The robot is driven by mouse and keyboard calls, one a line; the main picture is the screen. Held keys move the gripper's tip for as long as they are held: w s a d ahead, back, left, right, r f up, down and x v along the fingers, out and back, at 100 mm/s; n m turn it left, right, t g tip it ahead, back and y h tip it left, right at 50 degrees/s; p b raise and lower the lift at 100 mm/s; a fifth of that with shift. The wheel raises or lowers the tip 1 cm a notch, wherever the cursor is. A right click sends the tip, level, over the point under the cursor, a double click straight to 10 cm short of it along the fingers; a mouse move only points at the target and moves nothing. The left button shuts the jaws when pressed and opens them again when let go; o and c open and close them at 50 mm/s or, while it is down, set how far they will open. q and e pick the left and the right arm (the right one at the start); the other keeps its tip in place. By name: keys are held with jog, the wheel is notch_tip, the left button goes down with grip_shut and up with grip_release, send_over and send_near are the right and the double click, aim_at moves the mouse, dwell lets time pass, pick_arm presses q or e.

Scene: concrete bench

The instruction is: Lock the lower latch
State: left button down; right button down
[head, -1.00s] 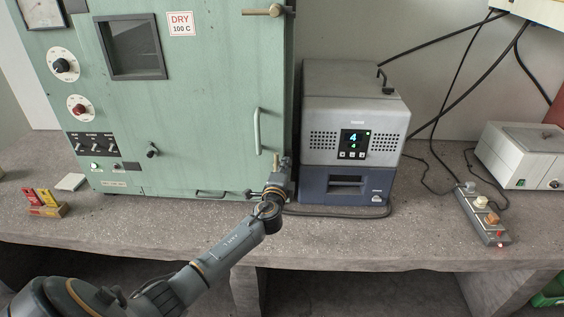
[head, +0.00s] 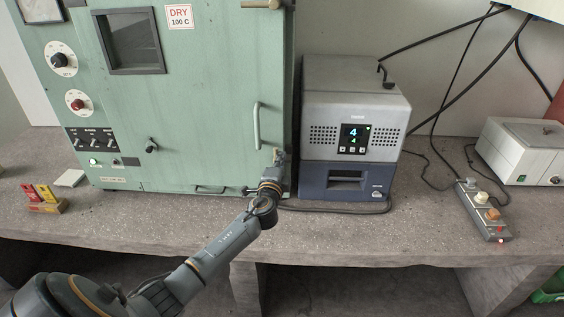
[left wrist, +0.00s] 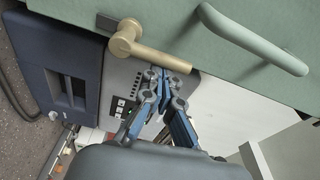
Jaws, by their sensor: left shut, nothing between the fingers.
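The lower latch is a brass lever (left wrist: 155,55) on the edge of the green oven door. In the left wrist view it runs from a round pivot at the left to a free end at the right. In the head view the lower latch (head: 277,155) shows small, just above my gripper. My left gripper (left wrist: 162,73) is shut and empty. Its fingertips are right beside the lever in the left wrist view; I cannot tell whether they touch. In the head view my left gripper (head: 274,175) is at the door's lower right corner, its fingers hardly visible. My right gripper is out of view.
A green door handle (head: 257,125) is left of the lower latch. A grey and blue machine (head: 348,180) stands close on the right, leaving a narrow gap. The upper latch (head: 262,4) is at the top edge. A power strip (head: 482,212) lies on the bench at right.

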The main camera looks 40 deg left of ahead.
pick_arm(q)
jog(key=shift+a, duration=0.1)
jog(key=s+a+f+n+y+b, duration=0.3)
jog(key=a+n+b, duration=0.2)
jog(key=n+b, duration=0.8)
jog(key=shift+s+n, duration=0.15)
jog(key=shift+n, duration=2.85)
jog(key=shift+a+f, duration=0.1)
jog(key=shift+a, duration=0.05)
jog(key=v, duration=1.2)
